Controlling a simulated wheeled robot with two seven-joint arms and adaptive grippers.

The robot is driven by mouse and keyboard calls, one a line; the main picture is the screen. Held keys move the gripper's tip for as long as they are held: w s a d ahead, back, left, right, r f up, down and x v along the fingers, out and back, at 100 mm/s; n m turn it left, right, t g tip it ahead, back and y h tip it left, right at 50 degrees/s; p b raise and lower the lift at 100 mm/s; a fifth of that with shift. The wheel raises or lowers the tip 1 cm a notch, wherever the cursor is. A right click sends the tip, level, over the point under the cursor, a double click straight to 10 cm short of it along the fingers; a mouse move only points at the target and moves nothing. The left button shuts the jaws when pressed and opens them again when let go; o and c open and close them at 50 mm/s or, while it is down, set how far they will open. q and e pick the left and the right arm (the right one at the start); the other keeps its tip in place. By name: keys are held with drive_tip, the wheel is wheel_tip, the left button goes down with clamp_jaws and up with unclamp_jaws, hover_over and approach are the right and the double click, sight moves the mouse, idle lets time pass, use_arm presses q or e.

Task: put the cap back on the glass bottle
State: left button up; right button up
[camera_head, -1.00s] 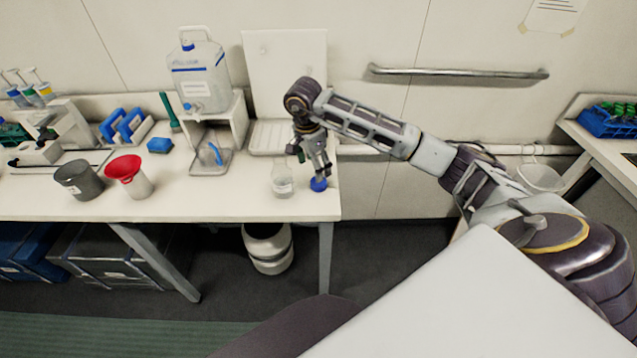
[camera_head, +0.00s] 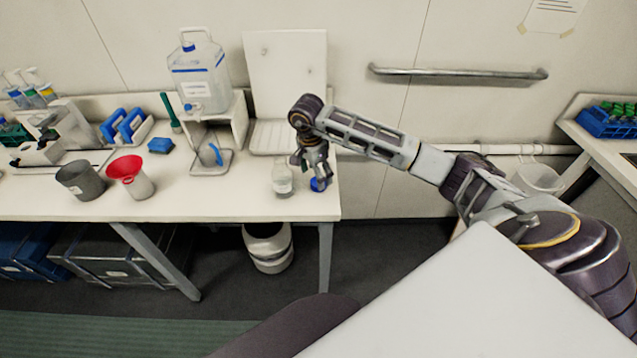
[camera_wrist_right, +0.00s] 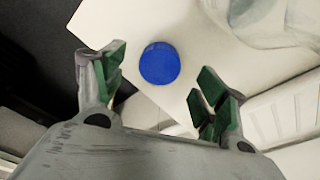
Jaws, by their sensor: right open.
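The blue cap (camera_head: 319,184) lies on the bench near its right front corner. The clear glass bottle (camera_head: 282,181) stands upright just left of the cap, with no blue cap on its top. My right gripper (camera_head: 314,174) is directly over the cap, pointing down. In the right wrist view the cap (camera_wrist_right: 160,63) shows as a blue disc on the white bench, ahead of and between the open green-padded fingers of my right gripper (camera_wrist_right: 160,92). Part of the bottle (camera_wrist_right: 265,22) shows at the upper right there. My left gripper is not in view.
The bench's right edge (camera_head: 339,205) is close to the cap. A white drying rack (camera_head: 272,137) stands behind the bottle. A red funnel (camera_head: 125,167), a grey beaker (camera_head: 80,180) and a large water container (camera_head: 198,75) stand further left.

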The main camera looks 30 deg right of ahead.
drive_tip(key=shift+w+d+f+p, duration=0.1)
drive_tip(key=shift+d+f+p, duration=0.1)
drive_tip(key=shift+f, duration=0.7)
drive_tip(key=shift+d+f+p, duration=0.15)
drive_tip(key=shift+f, duration=0.75)
drive_tip(key=c, duration=0.9)
